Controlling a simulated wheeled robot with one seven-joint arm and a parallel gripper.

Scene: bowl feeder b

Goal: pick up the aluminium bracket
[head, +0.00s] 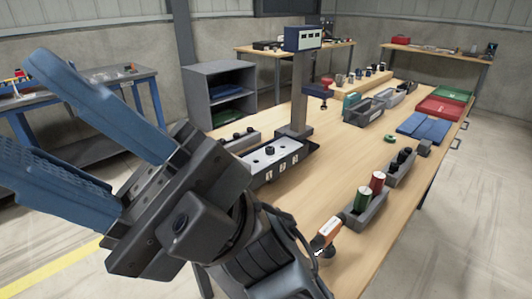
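My gripper (28,122) is large in the left foreground, raised well above the floor. Its two blue fingers are spread apart with nothing between them, and they point to the upper left, away from the wooden bench (345,215). I cannot make out the aluminium bracket with certainty. A small dark grey block (424,148) lies on the bench's right side, too small to identify. My gripper and arm hide the near left part of the bench.
A blue-legged table (85,98) is at left.

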